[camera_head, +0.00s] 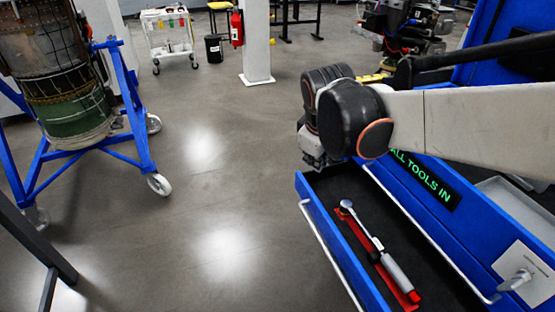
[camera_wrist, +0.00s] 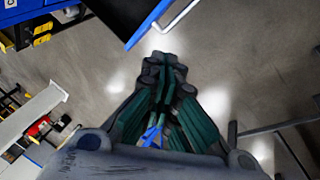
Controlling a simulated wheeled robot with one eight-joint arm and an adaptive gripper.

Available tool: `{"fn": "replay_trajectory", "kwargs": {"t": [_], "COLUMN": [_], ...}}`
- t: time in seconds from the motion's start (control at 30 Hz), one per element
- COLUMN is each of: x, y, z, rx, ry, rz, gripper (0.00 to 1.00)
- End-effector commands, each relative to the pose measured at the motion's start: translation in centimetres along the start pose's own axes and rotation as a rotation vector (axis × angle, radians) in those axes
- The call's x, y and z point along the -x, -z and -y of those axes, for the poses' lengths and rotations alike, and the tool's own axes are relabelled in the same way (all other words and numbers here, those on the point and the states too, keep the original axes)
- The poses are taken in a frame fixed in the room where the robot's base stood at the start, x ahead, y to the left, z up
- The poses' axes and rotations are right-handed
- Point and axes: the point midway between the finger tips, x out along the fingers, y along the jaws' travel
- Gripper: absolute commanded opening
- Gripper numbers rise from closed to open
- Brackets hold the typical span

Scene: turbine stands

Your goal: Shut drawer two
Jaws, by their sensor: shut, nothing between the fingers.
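A blue drawer (camera_head: 352,250) stands pulled out from the blue tool cabinet at the right; no number shows on it. A pale bar handle (camera_head: 325,240) runs along its front. A torque wrench (camera_head: 375,245) lies inside on a red holder (camera_head: 402,285). My gripper (camera_wrist: 163,62) is shut and empty in the wrist view, its tips near the drawer's corner and handle (camera_wrist: 182,14) but apart in the picture. In the head view my wrist is over the drawer's far end and mostly hides the gripper.
The cabinet face bears a lit sign (camera_head: 422,178) reading "ALL TOOLS IN" and another bar handle (camera_head: 428,236). A blue wheeled stand (camera_head: 135,140) holds an engine part at the left. The floor in front of the drawer is clear.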

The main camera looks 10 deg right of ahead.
Motion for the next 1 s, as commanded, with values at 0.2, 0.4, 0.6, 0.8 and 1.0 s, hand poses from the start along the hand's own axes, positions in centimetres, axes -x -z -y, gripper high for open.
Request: {"fn": "replay_trajectory", "kwargs": {"t": [0.2,0.4,0.6,0.8,1.0], "x": [-3.4,-7.5,-12.3,-17.7,-22.7], "y": [4.5,7.9,10.8,12.9,14.1], "z": [-1.9,-2.6,-2.6,-1.7,-0.3], "rx": [0.224,0.426,0.625,0.819,0.985], "ry": [0.02,0.047,0.083,0.127,0.175], "rz": [0.077,0.144,0.212,0.277,0.331], "gripper": [0.0,0.0,0.0,0.0,0.0]}}
